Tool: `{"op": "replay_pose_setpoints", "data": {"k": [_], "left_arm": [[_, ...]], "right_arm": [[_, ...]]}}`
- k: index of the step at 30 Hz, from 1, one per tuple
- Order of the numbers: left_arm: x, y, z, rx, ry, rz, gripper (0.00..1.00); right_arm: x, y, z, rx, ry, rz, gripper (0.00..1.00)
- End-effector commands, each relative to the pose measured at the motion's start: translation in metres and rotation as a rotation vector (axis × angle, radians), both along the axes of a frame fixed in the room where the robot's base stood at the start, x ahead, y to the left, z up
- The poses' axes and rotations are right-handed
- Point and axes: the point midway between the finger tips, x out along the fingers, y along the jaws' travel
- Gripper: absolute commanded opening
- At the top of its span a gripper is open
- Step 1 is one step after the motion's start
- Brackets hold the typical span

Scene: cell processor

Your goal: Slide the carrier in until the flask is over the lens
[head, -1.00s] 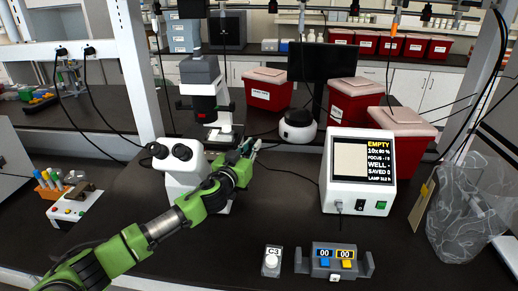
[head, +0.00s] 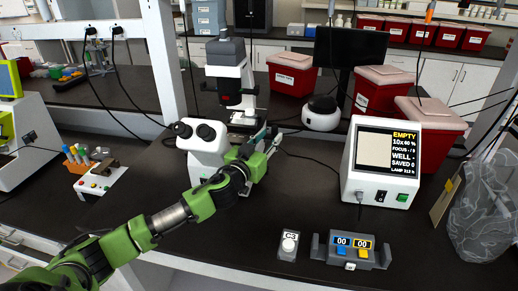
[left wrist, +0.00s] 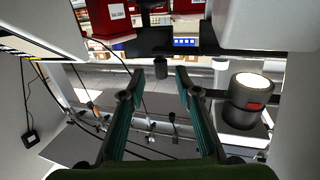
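The white microscope (head: 207,150) stands in the middle of the bench in the head view, eyepieces toward me. Its stage (head: 244,118) is behind the eyepieces, under the dark-topped lamp column (head: 226,58). I cannot make out the carrier, the flask or the lens clearly. My left gripper (head: 271,138) is just right of the microscope body, near the front right of the stage. In the left wrist view the two teal fingers (left wrist: 154,86) are apart with nothing held between them. My right gripper is not in view.
The screen box (head: 382,165) reads EMPTY. A C3-type button block (head: 289,245) and a counter unit (head: 349,249) sit at the front. A tube rack (head: 93,170) is left. Red bins (head: 355,100) stand behind. The bench between microscope and screen box is mostly clear.

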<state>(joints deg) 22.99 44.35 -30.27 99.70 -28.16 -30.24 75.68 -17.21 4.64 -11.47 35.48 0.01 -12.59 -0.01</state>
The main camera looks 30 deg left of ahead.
Motion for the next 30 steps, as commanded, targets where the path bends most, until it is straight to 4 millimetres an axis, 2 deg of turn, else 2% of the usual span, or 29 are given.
{"op": "replay_pose_setpoints", "data": {"k": [6,12,19,30], "left_arm": [[-0.037,0.000,-0.002,0.000,0.004,0.000,0.30],[-0.060,-0.001,-0.002,0.000,0.003,0.001,0.30],[-0.070,0.000,-0.001,0.001,0.001,0.002,0.30],[-0.071,-0.001,-0.001,0.001,0.002,0.002,0.31]], "right_arm": [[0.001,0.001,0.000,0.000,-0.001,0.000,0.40],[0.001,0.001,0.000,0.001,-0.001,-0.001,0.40],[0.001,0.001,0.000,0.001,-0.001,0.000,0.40],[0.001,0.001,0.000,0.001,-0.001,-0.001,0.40]]}}
